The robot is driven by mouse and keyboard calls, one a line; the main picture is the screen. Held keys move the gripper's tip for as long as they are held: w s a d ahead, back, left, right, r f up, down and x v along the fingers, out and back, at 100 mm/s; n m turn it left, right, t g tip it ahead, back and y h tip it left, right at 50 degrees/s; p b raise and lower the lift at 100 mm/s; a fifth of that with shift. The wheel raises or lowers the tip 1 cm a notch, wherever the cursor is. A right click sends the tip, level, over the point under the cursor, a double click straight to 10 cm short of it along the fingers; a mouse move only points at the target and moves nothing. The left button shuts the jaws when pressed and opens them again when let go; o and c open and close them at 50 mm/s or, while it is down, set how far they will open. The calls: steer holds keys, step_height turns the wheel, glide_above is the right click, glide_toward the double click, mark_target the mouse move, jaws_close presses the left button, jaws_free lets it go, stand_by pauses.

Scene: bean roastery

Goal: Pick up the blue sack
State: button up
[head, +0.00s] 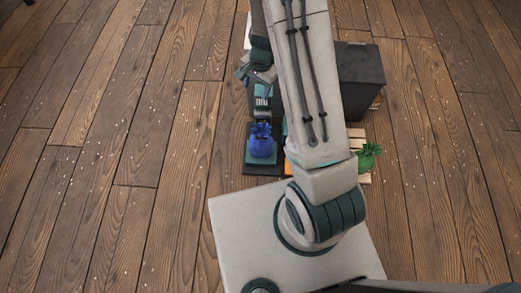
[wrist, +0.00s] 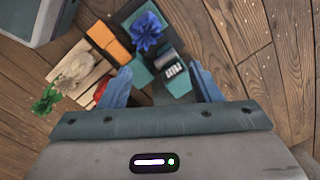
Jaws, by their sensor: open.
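The blue sack (head: 262,141) stands on a dark and teal base left of my arm in the head view. In the wrist view the blue sack (wrist: 146,32) is near the top centre, beyond my fingertips. My gripper (head: 257,76) is farther from my base than the sack in the head view. In the wrist view my gripper (wrist: 161,70) has its two blue-grey fingers spread apart with nothing held. The sack lies outside the fingers and appears untouched.
A teal device with a pale label (wrist: 177,72) shows between the fingers. A dark box (head: 360,77) stands right of my arm. Wood floor lies open at left.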

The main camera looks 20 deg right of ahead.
mark_target(261, 130)
steer(key=f+m+b, duration=0.1)
steer(key=f+b, duration=0.1)
steer(key=f, duration=0.6)
steer(key=d+f+b, duration=0.1)
steer(key=f+b, duration=0.2)
steer(key=f, duration=0.6)
steer(key=w+d+f+m+h+b, duration=0.1)
steer(key=f+b, duration=0.2)
steer(key=f, duration=0.6)
steer(key=shift+d+m+g, duration=0.25)
steer(key=shift+m+g, duration=0.05)
steer(key=shift+s+a+f+b, duration=0.1)
steer(key=shift+a+f+b, duration=0.1)
steer(key=shift+f+b, duration=1)
steer(key=shift+s+a+f+b, duration=0.15)
steer(key=shift+f+b, duration=0.3)
steer(key=shift+f, duration=1.3)
steer(key=shift+r, duration=0.1)
jaws_close()
steer(key=shift+w, duration=0.1)
